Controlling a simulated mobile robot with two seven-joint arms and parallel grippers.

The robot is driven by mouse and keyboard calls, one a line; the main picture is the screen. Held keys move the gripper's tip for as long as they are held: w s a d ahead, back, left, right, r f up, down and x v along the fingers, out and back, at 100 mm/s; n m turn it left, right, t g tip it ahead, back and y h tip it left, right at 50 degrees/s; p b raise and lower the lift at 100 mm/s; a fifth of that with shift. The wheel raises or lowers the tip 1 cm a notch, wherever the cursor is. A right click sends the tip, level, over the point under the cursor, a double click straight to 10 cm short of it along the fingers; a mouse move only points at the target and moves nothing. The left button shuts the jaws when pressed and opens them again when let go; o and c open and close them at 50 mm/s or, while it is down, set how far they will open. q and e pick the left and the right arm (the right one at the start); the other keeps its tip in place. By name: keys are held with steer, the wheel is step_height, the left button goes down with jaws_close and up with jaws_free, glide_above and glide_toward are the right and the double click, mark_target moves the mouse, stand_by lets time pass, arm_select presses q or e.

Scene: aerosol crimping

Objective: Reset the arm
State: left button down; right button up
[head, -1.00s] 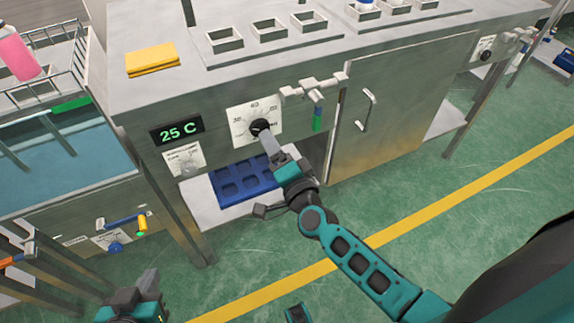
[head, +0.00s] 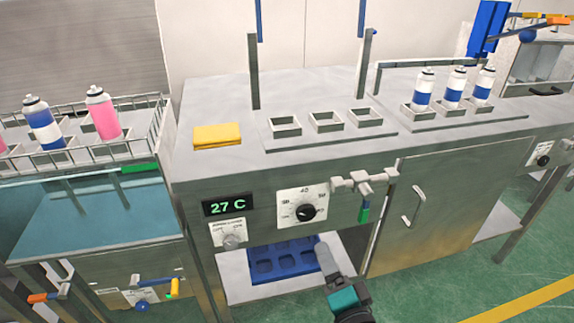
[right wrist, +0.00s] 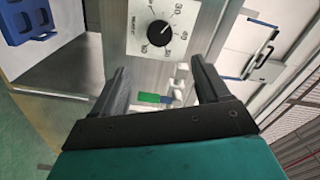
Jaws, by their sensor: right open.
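My right gripper (head: 322,248) is in the lower middle of the head view, just below and to the right of the black dial knob (head: 306,212) and apart from it. In the right wrist view its two fingers (right wrist: 160,68) are spread with nothing between them. The same knob (right wrist: 160,33) shows ahead of them on its white scale plate. The green display (head: 228,205) to the left of the dial reads 27 C. My left gripper is not in view.
A green-handled valve (head: 364,212) is close on the right of the dial. A blue tray (head: 283,262) lies on the shelf below. Several cans stand at left and right.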

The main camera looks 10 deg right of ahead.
arm_select(q)
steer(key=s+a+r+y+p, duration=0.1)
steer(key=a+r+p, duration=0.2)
steer(key=p, duration=0.7)
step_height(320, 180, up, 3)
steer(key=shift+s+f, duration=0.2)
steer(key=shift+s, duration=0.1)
arm_select(e)
steer(key=s+r+n+g+y, duration=0.1)
steer(key=s+n+g, duration=0.6)
steer(key=n, duration=0.9)
steer(key=s+d, duration=0.1)
steer(key=s, duration=0.2)
steer(key=shift+s+y, duration=0.3)
steer(key=shift+y, duration=0.1)
